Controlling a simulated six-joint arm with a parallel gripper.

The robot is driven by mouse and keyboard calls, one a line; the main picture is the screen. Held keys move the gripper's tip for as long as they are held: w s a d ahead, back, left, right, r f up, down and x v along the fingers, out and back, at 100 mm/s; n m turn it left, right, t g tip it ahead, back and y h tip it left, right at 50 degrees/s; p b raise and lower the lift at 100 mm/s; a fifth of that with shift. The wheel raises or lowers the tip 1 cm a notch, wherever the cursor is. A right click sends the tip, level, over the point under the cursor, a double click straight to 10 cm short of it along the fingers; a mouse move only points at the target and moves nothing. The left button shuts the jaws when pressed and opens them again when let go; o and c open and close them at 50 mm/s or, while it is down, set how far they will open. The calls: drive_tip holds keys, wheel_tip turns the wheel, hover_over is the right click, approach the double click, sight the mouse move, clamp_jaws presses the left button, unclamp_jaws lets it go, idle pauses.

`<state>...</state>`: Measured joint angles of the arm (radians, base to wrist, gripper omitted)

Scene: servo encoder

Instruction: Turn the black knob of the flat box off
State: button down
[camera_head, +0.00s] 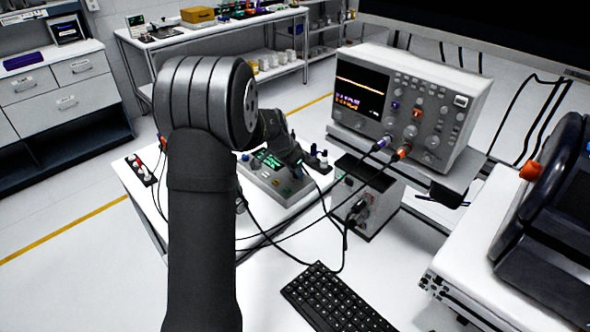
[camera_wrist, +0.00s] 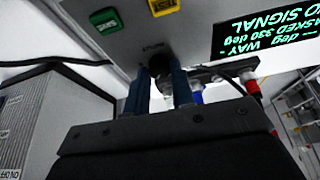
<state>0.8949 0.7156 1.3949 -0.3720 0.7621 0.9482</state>
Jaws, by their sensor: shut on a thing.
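The flat box (camera_head: 262,183) is a light grey unit on the white table, with a lit green display (camera_head: 270,161). In the wrist view the box's panel (camera_wrist: 125,45) carries a green button (camera_wrist: 105,20), a yellow button (camera_wrist: 163,6) and the display (camera_wrist: 268,32). The display is upside down and reads "NO SIGNAL" and "ASKED 330 deg". The black knob (camera_wrist: 159,64) sits between the blue fingertips of my gripper (camera_wrist: 160,74), which is shut on it. The knob's pointer is hidden. In the head view my arm covers part of the box.
An oscilloscope (camera_head: 440,105) stands on a shelf to the right, above a grey power unit (camera_head: 368,195). Black cables run across the table. A keyboard (camera_head: 330,297) lies in front. A small strip with knobs and red parts (camera_head: 142,170) lies at the table's left.

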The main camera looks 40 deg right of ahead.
drive_tip(key=shift+w+m+g, duration=0.1)
drive_tip(key=shift+m+g, duration=0.2)
drive_tip(key=shift+m, duration=0.5)
drive_tip(key=c, duration=1.2)
unclamp_jaws()
drive_tip(key=shift+c, duration=0.2)
drive_tip(key=v, duration=1.7)
drive_tip(key=shift+r, duration=0.2)
drive_tip(key=shift+a, duration=0.1)
drive_tip(key=x, duration=1.7)
drive_tip(key=shift+f, duration=0.2)
